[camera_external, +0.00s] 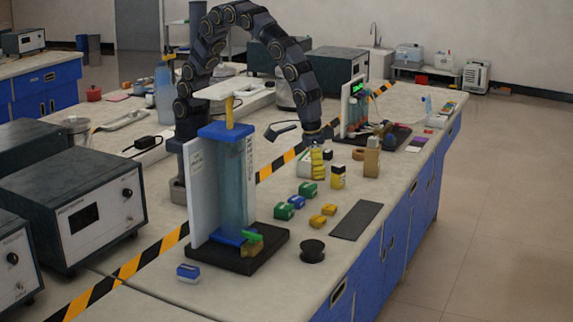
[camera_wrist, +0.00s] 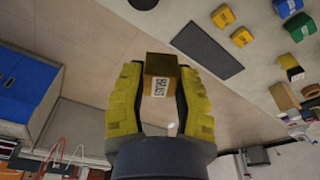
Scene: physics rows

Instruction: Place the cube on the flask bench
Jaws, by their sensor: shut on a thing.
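My gripper (camera_external: 318,168) hangs low over the right part of the main counter, fingers pointing down. In the wrist view its yellow-padded fingers (camera_wrist: 160,85) are shut on a brass-coloured cube (camera_wrist: 158,65) with a white label reading "BRASS". The cube cannot be made out in the external view. A dark-based stand (camera_external: 392,142) with small coloured flask-like vessels and a green display stands farther back on the counter, behind and right of my gripper. It looks like the flask bench, but I cannot be sure.
Near my gripper are a wooden block (camera_external: 371,162), a yellow-and-black block (camera_external: 338,178), green blocks (camera_external: 308,190) and yellow blocks (camera_external: 329,209). A dark mat (camera_external: 357,221) and black spool (camera_external: 312,251) lie nearer. A tall blue cylinder (camera_external: 232,185) stands left.

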